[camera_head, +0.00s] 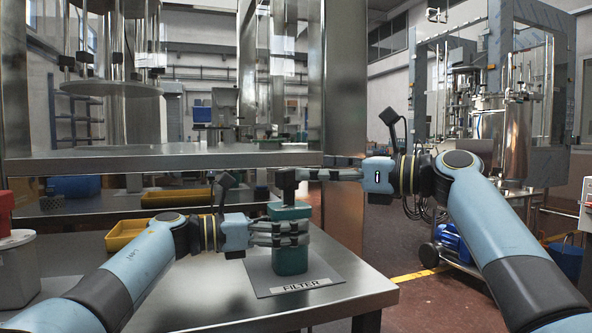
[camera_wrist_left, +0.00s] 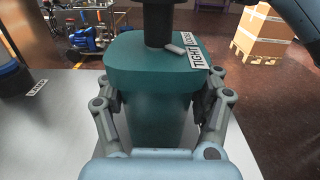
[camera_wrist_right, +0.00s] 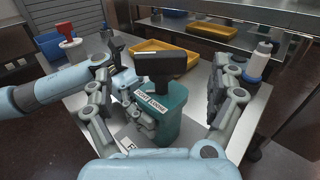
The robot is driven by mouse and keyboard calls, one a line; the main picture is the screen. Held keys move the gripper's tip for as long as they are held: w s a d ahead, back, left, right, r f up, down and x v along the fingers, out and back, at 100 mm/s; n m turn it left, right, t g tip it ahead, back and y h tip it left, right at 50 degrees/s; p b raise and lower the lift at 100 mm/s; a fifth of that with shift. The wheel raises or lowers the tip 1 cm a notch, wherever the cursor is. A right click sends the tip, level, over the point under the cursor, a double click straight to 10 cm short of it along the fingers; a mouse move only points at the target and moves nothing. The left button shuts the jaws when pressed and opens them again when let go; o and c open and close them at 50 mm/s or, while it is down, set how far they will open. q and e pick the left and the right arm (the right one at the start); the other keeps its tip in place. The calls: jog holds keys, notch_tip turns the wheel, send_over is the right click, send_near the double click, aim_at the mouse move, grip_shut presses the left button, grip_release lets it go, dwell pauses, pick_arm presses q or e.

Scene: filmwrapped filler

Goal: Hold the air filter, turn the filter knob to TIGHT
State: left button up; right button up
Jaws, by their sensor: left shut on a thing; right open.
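The air filter (camera_head: 290,262) is a teal canister standing upright on the metal table at the FILTER plate (camera_head: 306,284). My left gripper (camera_head: 292,234) is shut around its body from the side; the left wrist view shows a finger on each side of the canister (camera_wrist_left: 155,112). The dark knob (camera_head: 286,184), a T-shaped handle, stands on top. My right gripper (camera_head: 303,173) is open at the knob's height, with the handle (camera_wrist_right: 165,66) between its spread fingers. The TIGHT/LOOSE label (camera_wrist_left: 199,52) is on the filter's top edge, near a grey pointer (camera_wrist_left: 175,49); its exact setting is unclear.
A yellow tray (camera_head: 125,235) lies on the table to the left, behind my left arm. A metal shelf (camera_head: 180,158) runs above the back of the table.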

jog(key=v, duration=0.5)
jog(key=shift+s+d, duration=0.15)
jog(key=shift+d, duration=0.05)
pick_arm(q)
jog(key=o, duration=1.5)
